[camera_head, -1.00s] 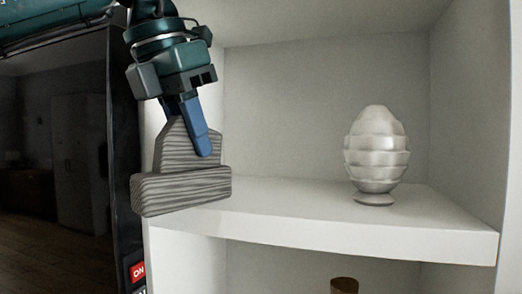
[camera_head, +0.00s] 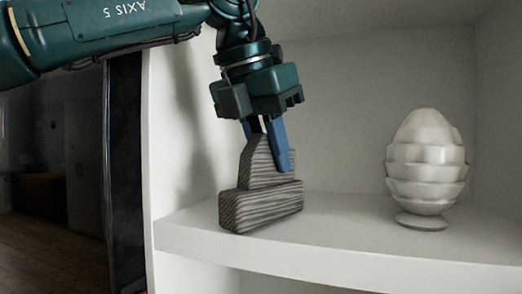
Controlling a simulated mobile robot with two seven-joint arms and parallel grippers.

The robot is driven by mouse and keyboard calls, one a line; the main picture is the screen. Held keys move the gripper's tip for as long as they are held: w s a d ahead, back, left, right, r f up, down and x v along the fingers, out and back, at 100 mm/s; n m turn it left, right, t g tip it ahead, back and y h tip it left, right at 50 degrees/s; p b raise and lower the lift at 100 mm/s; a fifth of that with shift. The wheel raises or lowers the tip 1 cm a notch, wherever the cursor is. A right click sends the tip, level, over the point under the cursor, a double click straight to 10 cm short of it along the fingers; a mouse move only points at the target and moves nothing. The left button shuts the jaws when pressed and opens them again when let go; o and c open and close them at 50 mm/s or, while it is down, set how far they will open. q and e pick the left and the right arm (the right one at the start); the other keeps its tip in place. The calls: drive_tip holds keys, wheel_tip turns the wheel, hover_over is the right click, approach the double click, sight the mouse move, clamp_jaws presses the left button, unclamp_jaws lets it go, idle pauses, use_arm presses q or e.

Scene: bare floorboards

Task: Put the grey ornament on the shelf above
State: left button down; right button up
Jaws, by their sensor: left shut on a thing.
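The grey ornament (camera_head: 262,203) is a striped, stepped block with a wide base and a narrower tapered top. My left gripper (camera_head: 269,150) comes down from above, its blue fingers shut on the ornament's upper part. The ornament is upright at the left front of the white shelf (camera_head: 340,240), its base at about the height of the shelf surface. I cannot tell whether the base touches the shelf. My right gripper is not in view.
A pale, ribbed egg-shaped ornament (camera_head: 426,165) on a small foot stands on the right of the same shelf. The white side wall (camera_head: 180,130) of the unit rises close on the left. Shelf surface between the two ornaments is clear.

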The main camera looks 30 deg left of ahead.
use_arm(q)
drive_tip(key=shift+w+d+f, duration=0.15)
drive_tip(key=shift+w+f, duration=0.15)
drive_tip(key=shift+w, duration=0.45)
drive_tip(key=c, duration=1.7)
unclamp_jaws()
drive_tip(key=shift+s, duration=0.1)
drive_tip(key=o, duration=0.3)
drive_tip(key=shift+s, duration=0.25)
drive_tip(key=shift+o, duration=0.7)
drive_tip(key=shift+w, duration=0.15)
drive_tip(key=shift+r, duration=0.35)
drive_tip(key=s+a+b, duration=0.2)
drive_tip(key=s+b, duration=0.1)
drive_tip(key=s, duration=0.9)
drive_tip(key=shift+s+r+b, duration=0.25)
drive_tip(key=shift+r+b, duration=0.05)
drive_tip(key=shift+b, duration=0.05)
